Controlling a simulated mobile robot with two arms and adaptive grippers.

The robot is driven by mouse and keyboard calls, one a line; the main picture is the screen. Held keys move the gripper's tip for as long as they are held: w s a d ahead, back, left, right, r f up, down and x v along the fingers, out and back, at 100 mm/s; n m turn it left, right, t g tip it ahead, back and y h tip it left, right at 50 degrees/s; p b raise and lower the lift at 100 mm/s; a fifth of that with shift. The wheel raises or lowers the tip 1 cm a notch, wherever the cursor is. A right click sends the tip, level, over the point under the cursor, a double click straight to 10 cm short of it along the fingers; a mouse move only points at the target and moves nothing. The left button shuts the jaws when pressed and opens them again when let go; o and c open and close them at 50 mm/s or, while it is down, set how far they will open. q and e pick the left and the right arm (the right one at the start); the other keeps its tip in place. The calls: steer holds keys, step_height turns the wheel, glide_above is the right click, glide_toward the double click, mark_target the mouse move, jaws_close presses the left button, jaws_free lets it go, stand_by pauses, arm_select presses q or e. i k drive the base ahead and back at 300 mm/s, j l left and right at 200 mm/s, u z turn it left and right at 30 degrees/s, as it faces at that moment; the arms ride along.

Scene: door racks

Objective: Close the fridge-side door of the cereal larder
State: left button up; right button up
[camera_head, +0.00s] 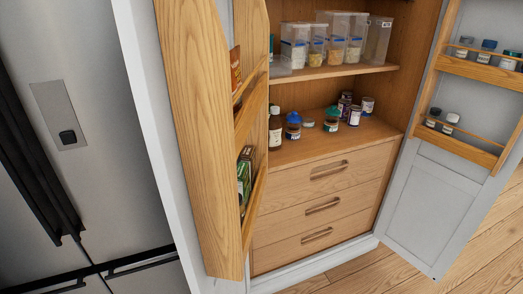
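The cereal larder (323,167) stands in the middle with both doors open. Its fridge-side door (193,120) is on the left, swung out toward me beside the fridge. I see the wooden side of that door's rack, with a few packets on its shelves (246,170). The other door (435,205) is open on the right, with small jars in its racks. Neither of my grippers is in view.
The steel fridge (105,190) with dark handles fills the left. Inside the larder are clear containers (335,45), jars and tins (293,126), and closed drawers. Bare wooden floor (365,277) shows at the lower right.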

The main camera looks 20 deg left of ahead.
mark_target(175, 53)
steer(key=j, duration=0.9)
steer(key=k+j+z, duration=0.1)
steer(key=j, duration=0.75)
